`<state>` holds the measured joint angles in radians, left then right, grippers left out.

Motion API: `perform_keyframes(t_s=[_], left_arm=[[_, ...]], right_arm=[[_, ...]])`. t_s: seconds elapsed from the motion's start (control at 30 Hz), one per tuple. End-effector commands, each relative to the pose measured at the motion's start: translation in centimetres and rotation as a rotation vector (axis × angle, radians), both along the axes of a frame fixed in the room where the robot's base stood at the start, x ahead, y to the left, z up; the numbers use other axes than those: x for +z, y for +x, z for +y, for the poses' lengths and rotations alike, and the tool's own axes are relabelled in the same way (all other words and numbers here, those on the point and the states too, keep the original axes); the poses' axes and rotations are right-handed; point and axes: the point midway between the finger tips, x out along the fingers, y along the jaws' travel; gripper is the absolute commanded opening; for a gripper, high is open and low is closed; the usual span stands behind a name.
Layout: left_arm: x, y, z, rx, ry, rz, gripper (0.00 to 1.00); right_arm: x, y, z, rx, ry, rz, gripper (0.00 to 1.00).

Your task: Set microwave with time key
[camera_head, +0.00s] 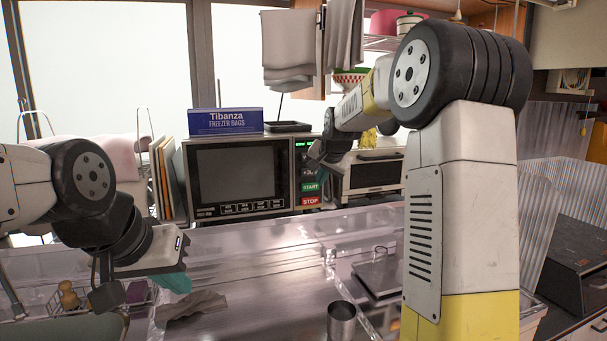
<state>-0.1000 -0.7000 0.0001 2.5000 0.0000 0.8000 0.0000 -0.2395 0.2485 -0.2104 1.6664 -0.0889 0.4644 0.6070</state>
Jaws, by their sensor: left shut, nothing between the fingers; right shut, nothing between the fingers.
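The microwave (185,185) stands at the back of the counter with its dark door shut. Its control panel (300,165) is on the right side, with a lit green display (302,144) at the top. Below are a green START key (311,187) and a red STOP key (311,201). My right gripper (321,177) is shut and empty, in front of the panel's right edge just above START. It hides part of the keypad, and I cannot tell whether it touches. My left gripper (178,284) is shut and empty, low at the left over the counter.
A blue freezer bag box (226,121) and a black tray (288,127) sit on the microwave. A toaster oven (372,174) stands right of it. A grey cloth (195,306) and a metal cup (341,322) are in front. The middle counter is mostly clear.

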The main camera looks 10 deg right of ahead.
Motion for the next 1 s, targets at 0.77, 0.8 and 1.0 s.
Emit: perform_keyframes(t_s=[0.77,0.8,1.0], left_arm=[[0.0,0.0,0.0,0.0,0.0,0.0,0.0],[0.0,0.0,0.0,0.0,0.0,0.0,0.0],[0.0,0.0,0.0,0.0,0.0,0.0,0.0]], right_arm=[[0.0,-2.8,-0.6,0.0,0.0,0.0,0.0],[-0.1,-2.5,-0.5,-0.001,-0.001,0.001,0.0],[-0.1,0.2,0.0,-0.001,-0.001,0.001,0.0]])
